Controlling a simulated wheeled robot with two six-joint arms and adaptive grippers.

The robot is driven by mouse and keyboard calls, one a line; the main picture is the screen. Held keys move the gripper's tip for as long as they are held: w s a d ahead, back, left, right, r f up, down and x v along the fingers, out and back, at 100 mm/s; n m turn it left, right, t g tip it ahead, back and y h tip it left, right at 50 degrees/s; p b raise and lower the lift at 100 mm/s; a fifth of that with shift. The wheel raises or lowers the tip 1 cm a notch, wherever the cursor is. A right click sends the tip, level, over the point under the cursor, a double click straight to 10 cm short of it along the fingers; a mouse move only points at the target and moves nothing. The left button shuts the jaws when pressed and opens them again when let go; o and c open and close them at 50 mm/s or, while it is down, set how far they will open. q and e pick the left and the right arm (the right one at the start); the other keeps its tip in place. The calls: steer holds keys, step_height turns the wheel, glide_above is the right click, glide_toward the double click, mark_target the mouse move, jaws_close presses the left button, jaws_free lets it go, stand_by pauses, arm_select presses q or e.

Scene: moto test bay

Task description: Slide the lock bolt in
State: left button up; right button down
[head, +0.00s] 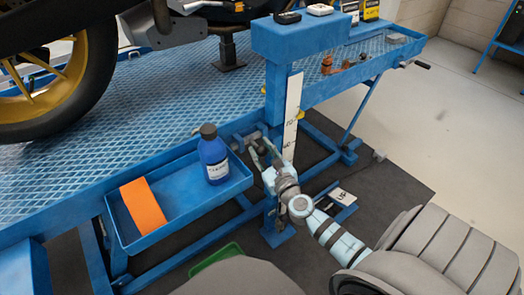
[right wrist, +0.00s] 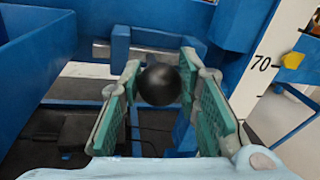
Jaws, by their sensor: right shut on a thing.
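The lock bolt shows in the right wrist view as a grey horizontal bar (right wrist: 101,50) running through blue brackets, with a round black knob (right wrist: 160,84) in front of it. My right gripper (right wrist: 160,90) has its green-padded fingers on either side of the knob and is shut on it. In the head view my right gripper (head: 262,152) reaches the lift's side beside the blue post, and its fingers largely hide the bolt. How far the bolt sits in its brackets I cannot tell. My left gripper is not in view.
A white height scale (head: 292,112) runs down the post just right of my gripper. A blue side tray (head: 183,200) holds a blue bottle (head: 213,155) and an orange cloth (head: 143,206) to the left. A motorcycle wheel (head: 85,80) stands on the platform.

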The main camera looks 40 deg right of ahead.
steer(key=d+b, duration=0.1)
steer(key=d, duration=0.4)
steer(key=shift+f+b, duration=0.1)
steer(key=shift+b, duration=0.3)
steer(key=shift+d+r, duration=0.15)
steer(key=shift+r, duration=0.05)
steer(key=c, duration=1.7)
jaws_free()
steer(key=o, duration=0.5)
steer(key=shift+s+d, duration=0.1)
steer(key=shift+d, duration=0.1)
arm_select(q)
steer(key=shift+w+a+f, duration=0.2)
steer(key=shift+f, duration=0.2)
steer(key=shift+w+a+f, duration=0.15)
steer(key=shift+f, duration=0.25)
arm_select(e)
steer(key=v, duration=1.2)
steer(key=shift+a, duration=0.15)
